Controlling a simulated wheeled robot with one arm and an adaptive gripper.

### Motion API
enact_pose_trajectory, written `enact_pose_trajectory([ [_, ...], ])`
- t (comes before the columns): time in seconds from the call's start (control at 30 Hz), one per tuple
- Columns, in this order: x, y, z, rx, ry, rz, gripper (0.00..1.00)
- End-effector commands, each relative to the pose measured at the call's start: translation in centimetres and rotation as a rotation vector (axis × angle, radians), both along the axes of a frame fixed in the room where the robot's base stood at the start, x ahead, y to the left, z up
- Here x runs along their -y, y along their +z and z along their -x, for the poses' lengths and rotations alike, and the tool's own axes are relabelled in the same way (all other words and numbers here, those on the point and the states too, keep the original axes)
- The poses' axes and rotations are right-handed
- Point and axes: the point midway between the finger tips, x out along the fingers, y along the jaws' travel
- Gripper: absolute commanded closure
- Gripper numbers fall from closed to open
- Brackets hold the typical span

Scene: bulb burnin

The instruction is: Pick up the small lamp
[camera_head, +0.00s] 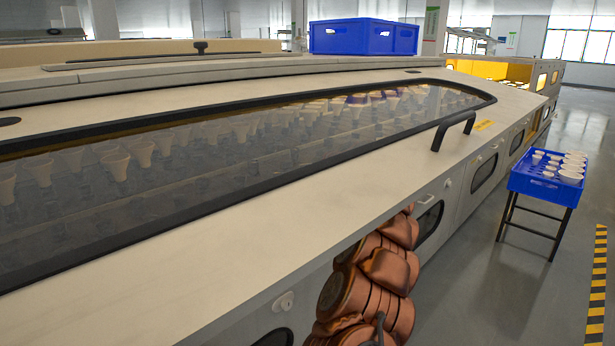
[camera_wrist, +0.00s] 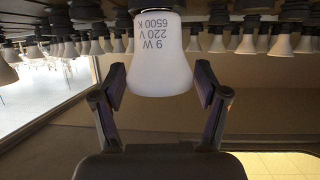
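A white lamp (camera_wrist: 160,62) fills the upper middle of the wrist view. Its side carries the print "9 W 220 V 6500 K", which appears upside down. Its narrow end meets a dark socket at the top edge of the picture. My gripper (camera_wrist: 160,66) is open, with one finger on each side of the lamp's wide end. A small gap seems to show between each fingertip and the lamp. In the head view my gripper is hidden, and I cannot tell which lamp this is there.
Rows of other lamps (camera_wrist: 280,42) hang close on both sides. In the head view, many lamps stand under a long glass cover (camera_head: 240,140) on a pale machine. A blue crate (camera_head: 363,37) sits on top. A blue tray (camera_head: 540,187) with several white lamps stands at right.

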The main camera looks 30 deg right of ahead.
Motion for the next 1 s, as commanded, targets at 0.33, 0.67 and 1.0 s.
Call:
enact_pose_trajectory([
  [0.33,0.0,0.0,0.0,0.000,0.000,0.000,0.67],
  [0.67,0.0,0.1,0.0,0.000,0.000,0.000,0.76],
  [1.0,0.0,2.9,0.0,0.000,0.000,0.001,0.76],
])
